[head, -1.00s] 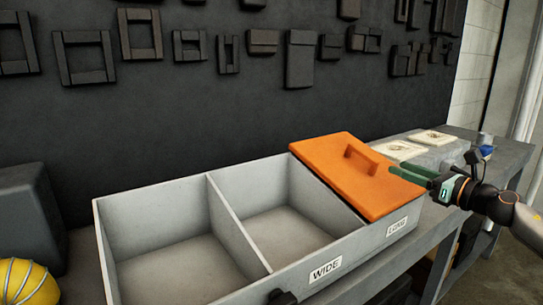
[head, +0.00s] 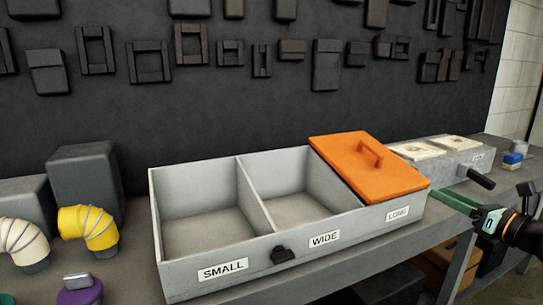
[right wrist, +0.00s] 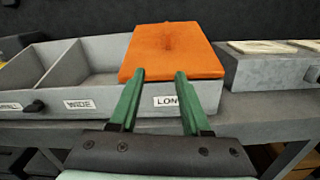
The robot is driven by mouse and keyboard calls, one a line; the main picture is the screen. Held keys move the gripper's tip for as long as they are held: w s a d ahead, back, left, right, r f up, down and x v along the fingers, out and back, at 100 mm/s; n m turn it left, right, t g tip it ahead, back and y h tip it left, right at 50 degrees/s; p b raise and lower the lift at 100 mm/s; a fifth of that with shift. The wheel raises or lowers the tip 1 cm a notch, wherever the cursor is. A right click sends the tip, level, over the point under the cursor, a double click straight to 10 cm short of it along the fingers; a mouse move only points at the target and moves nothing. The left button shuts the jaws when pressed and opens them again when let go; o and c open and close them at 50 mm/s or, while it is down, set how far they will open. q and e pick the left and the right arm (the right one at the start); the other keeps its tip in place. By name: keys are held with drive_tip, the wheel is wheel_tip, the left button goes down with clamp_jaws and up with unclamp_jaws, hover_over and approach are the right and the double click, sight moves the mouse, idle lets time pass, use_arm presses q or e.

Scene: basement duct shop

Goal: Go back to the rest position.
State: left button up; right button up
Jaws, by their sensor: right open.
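My right gripper (head: 455,203) is at the right of the head view, just in front of the bench edge, with green fingers. In the right wrist view its two fingers (right wrist: 157,92) are apart with nothing between them. They point at the front of the grey bin (head: 185,277), by its LONG label. An orange lid (head: 360,170) with a handle covers the LONG compartment; it also shows in the right wrist view (right wrist: 172,55). The SMALL and WIDE compartments are uncovered and look empty. My left gripper is not in view.
A yellow elbow (head: 90,226), a cream elbow (head: 20,238) and a purple piece (head: 80,292) stand left of the bin. A grey box with pale pads (head: 455,157) and a blue item (head: 512,158) are to the right. A dark wall stands behind.

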drive_tip(key=s+a+f+m+g+h+p, duration=0.1)
drive_tip(key=s+a+f+m+p, duration=0.25)
drive_tip(key=a+f+m, duration=0.65)
drive_tip(key=s+a+f+m+g+h+p, duration=0.15)
drive_tip(key=s+a+f+m, duration=0.25)
drive_tip(key=a+f+m, duration=0.6)
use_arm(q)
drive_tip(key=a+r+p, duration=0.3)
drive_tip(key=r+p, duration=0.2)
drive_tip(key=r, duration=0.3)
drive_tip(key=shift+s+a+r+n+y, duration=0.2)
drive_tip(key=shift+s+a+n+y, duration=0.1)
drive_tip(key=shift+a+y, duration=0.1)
use_arm(e)
drive_tip(key=s+a+f+m+g, duration=0.1)
drive_tip(key=s+a+f+m, duration=0.1)
drive_tip(key=s+f+m, duration=0.2)
drive_tip(key=s+a+f+m+g+h, duration=0.1)
drive_tip(key=s+f+m, duration=0.4)
drive_tip(key=s, duration=0.6)
drive_tip(key=s+a+f+m+g, duration=0.3)
drive_tip(key=s+a+f+m, duration=0.1)
drive_tip(key=s+m, duration=0.3)
drive_tip(key=shift+s+f+h, duration=0.35)
drive_tip(key=shift+s, duration=0.35)
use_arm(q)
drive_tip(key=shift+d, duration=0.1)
use_arm(e)
drive_tip(key=shift+a, duration=0.1)
